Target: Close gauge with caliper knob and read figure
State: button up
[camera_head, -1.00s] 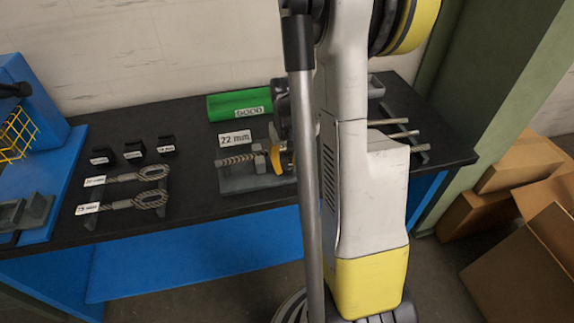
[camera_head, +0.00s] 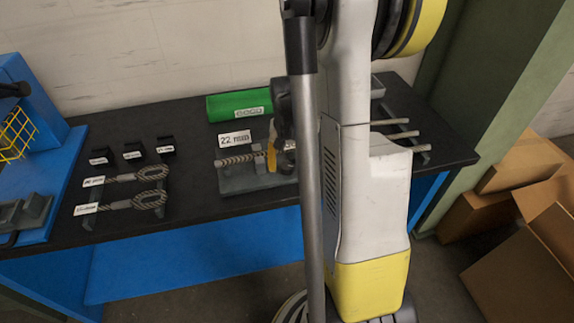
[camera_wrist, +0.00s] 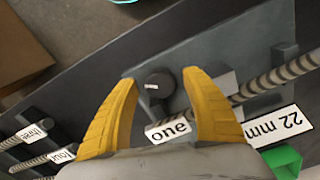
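The gauge (camera_head: 235,183) is a grey plate on the black bench in the head view, with a ribbed rope piece (camera_head: 237,159) lying along it at a grey block. In the head view my gripper (camera_head: 272,158) is mostly hidden by my arm. A "22 mm" card (camera_head: 234,139) stands behind the gauge.
A label "one" (camera_wrist: 168,131) lies by the knob. A green box (camera_head: 238,105) stands behind. Thin rods (camera_head: 400,134) lie at the right.

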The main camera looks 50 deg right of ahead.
aim_at(287, 165)
jog(key=shift+r, duration=0.1)
notch_tip(287, 165, up, 12)
dwell(0.4)
dwell(0.4)
jog(key=s+a+r+n+t, duration=0.1)
jog(key=a+n+t, duration=0.1)
jog(key=a, duration=0.6)
jog(key=s+a+r+n+t, duration=0.2)
jog(key=a+n, duration=0.2)
jog(key=a, duration=0.5)
jog(key=s+a+r+n+t, duration=0.1)
jog(key=s+a+n+t, duration=0.1)
jog(key=a, duration=0.6)
jog(key=shift+s+a+r+n+t+b, duration=0.25)
jog(key=shift+n+t+b, duration=0.05)
jog(key=shift+n+t, duration=0.35)
